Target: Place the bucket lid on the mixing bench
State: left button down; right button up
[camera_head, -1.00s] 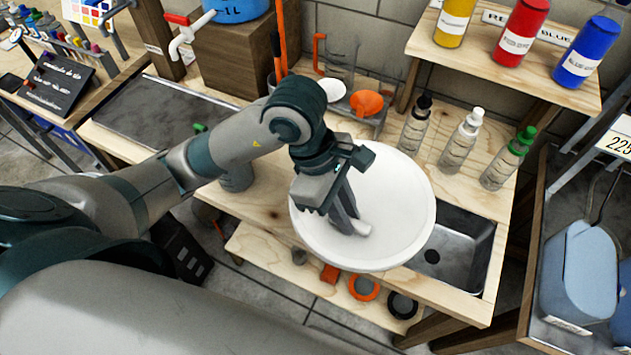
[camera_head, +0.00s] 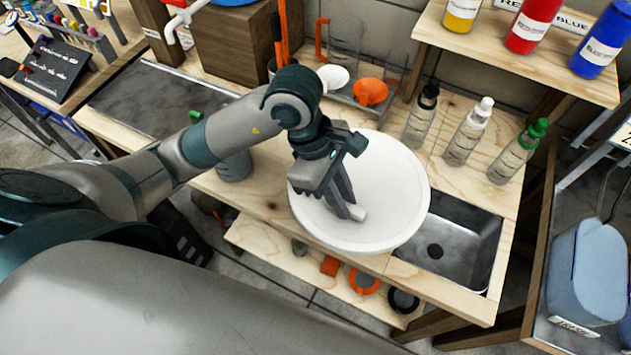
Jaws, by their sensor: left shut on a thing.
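The bucket lid (camera_head: 385,195) is a large white round disc. It is over the front of the wooden mixing bench (camera_head: 268,172), left of the sink, and looks roughly level. My left gripper (camera_head: 350,212) is shut on the lid's small white handle near its middle. The lid hides part of the bench top and a corner of the sink. I cannot tell whether the lid touches the bench or hovers just above it. My right gripper is not in view.
A metal sink (camera_head: 455,240) is set into the bench at right. Several bottles, including a green-capped one (camera_head: 515,155), stand behind it. An orange funnel (camera_head: 369,91) sits at the back. A grey mat (camera_head: 155,100) covers the left part. A raised shelf (camera_head: 500,55) holds coloured bottles.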

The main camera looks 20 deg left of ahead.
pick_arm(q)
jog(key=w+a+f+p, duration=0.1)
jog(key=a+f, duration=0.1)
jog(key=w+a+f, duration=0.1)
jog(key=w+a, duration=0.1)
jog(key=a, duration=0.1)
jog(key=w+a+f+p, duration=0.1)
jog(key=w+a+f, duration=0.1)
jog(key=a, duration=0.1)
jog(key=shift+w+f+p, duration=0.2)
jog(key=shift+f+p, duration=0.15)
jog(key=shift+f+p, duration=0.9)
jog(key=shift+f, duration=1.1)
jog(key=shift+f, duration=0.1)
jog(key=c, duration=1.7)
grip_release()
